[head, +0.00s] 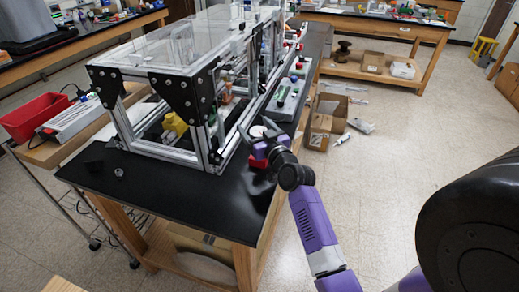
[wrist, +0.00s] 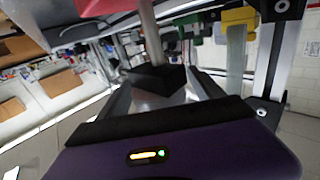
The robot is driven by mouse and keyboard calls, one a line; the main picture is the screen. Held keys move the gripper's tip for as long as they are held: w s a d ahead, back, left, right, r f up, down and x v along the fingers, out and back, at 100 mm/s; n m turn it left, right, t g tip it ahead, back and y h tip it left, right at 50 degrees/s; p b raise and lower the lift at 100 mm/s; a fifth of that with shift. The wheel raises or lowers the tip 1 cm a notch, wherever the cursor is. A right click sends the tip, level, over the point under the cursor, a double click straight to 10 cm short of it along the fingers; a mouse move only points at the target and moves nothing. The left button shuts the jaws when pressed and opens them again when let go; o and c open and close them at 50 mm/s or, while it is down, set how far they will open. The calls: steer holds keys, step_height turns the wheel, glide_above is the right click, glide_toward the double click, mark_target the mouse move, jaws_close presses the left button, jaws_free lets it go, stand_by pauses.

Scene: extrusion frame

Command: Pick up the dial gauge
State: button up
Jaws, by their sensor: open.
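A small round white-faced thing (head: 258,131), which looks like the dial gauge, is at the right edge of the black bench, beside the frame. My gripper (head: 256,128) is open, with its fingers on either side of that thing in the head view. In the wrist view, a black block with a pale metal post (wrist: 148,35) shows between the spread fingers of my gripper (wrist: 163,88). I cannot tell whether this is part of the gauge or whether the fingers touch it. The lower part of the block is hidden by my gripper.
The aluminium extrusion frame (head: 180,90) stands close to the left of my gripper. A red object (head: 258,163) lies below it near the bench edge. A board with parts (head: 288,98) is behind. An open cardboard box (head: 326,115) stands on the floor at right.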

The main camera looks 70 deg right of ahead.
jaws_close()
steer(key=shift+r, duration=0.1)
steer(key=shift+r, duration=0.15)
